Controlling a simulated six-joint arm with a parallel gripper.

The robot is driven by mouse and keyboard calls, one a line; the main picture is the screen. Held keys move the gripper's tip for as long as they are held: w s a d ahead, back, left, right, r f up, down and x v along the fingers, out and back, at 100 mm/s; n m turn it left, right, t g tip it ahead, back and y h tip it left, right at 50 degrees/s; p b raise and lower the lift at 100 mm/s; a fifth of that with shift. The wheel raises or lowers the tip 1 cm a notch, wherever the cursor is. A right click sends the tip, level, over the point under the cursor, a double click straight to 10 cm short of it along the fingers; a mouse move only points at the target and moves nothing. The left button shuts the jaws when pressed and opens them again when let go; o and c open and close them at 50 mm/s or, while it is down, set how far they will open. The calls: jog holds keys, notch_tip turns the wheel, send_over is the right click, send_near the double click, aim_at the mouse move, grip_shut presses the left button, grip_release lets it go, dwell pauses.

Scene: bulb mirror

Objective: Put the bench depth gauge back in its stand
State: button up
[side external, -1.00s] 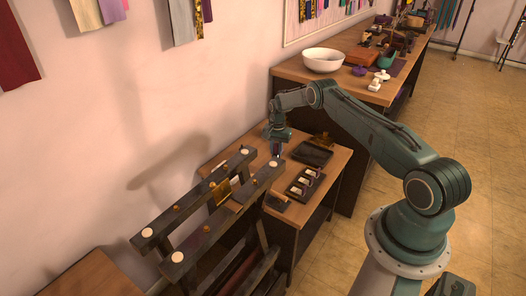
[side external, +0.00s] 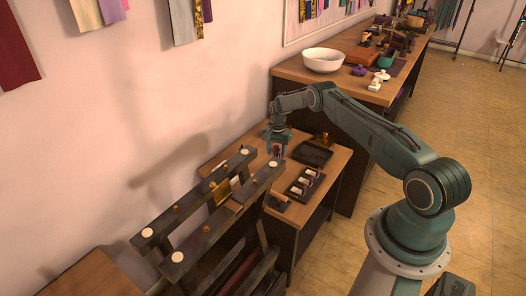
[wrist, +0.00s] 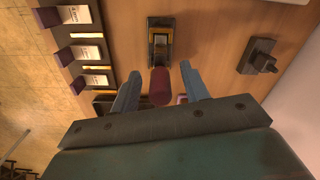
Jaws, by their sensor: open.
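My gripper (wrist: 157,85) is open, with its two blue-grey fingers spread apart. In the side view my gripper (side external: 277,150) points down over the far part of the small wooden bench. A dark red, rounded piece (wrist: 160,87) shows between the fingers with gaps on both sides; it looks like the gauge's handle, but its lower part is hidden. Just ahead of it in the wrist view is a small black holder with brass-coloured parts (wrist: 160,40), perhaps the stand. I cannot tell whether the red piece is seated in anything.
A dark rack with several purple-ended, white-labelled pieces (wrist: 90,53) lies to the left in the wrist view. A black block with a knob (wrist: 260,56) is to the right. In the side view, a black tray (side external: 313,153) and a sloping dark wooden frame (side external: 208,228) flank the work area.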

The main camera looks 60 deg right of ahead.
jog(key=shift+r, duration=0.15)
notch_tip(320, 180, up, 14)
jog(key=shift+f, duration=0.2)
dwell(0.5)
dwell(0.6)
